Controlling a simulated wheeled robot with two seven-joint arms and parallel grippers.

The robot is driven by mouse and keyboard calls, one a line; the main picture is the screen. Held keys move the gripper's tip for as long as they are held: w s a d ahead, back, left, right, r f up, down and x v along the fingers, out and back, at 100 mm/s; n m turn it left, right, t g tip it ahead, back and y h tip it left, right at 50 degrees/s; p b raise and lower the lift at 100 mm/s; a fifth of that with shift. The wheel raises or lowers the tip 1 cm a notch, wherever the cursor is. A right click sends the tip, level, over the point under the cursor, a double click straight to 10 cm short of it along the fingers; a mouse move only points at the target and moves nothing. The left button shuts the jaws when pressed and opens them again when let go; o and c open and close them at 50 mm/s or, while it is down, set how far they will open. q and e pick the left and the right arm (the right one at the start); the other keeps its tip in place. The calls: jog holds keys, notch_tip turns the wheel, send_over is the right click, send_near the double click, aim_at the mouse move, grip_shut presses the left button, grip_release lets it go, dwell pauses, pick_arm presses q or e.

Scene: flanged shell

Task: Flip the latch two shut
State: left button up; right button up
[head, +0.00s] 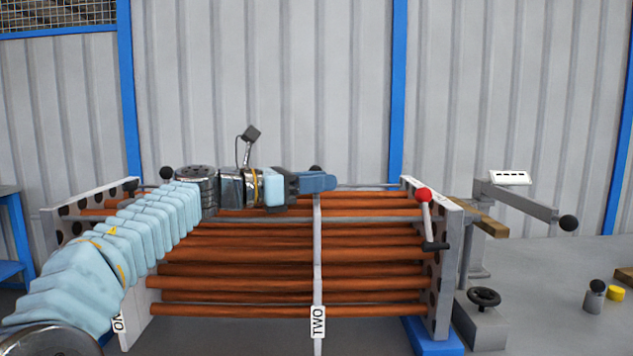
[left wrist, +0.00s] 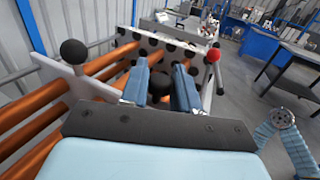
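The latch-two post is the middle upright plate (head: 317,240) with the TWO label (head: 318,322) low on its front. A black ball knob (head: 315,168) shows at its top, partly hidden behind my left gripper (head: 318,182). In the left wrist view, a black knob (left wrist: 73,52) on a white plate stands left of the fingers and looks like that same knob. My left gripper (left wrist: 162,88) points right above the tubes, its blue fingers apart. A dark round shape (left wrist: 160,86) shows between them; I cannot tell what it belongs to. My right gripper is out of view.
Orange tubes (head: 380,255) run between the end plates. The right plate (head: 446,275) carries a lever with a red ball (head: 424,195). Right of the rack stand a clamp arm (head: 525,204) and a handwheel (head: 484,297).

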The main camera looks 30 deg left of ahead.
aim_at(316, 198)
pick_arm(q)
grip_shut()
jog(key=shift+s, duration=0.15)
jog(key=s+d, duration=0.1)
jog(key=s+b, duration=0.1)
jog(key=shift+s+d, duration=0.3)
jog(key=shift+d, duration=0.1)
jog(key=shift+w, duration=0.1)
jog(key=shift+o, duration=2.3)
grip_release()
jog(key=shift+f, duration=0.1)
jog(key=o, duration=0.4)
jog(key=b+v, duration=0.2)
jog(key=v, duration=1.2)
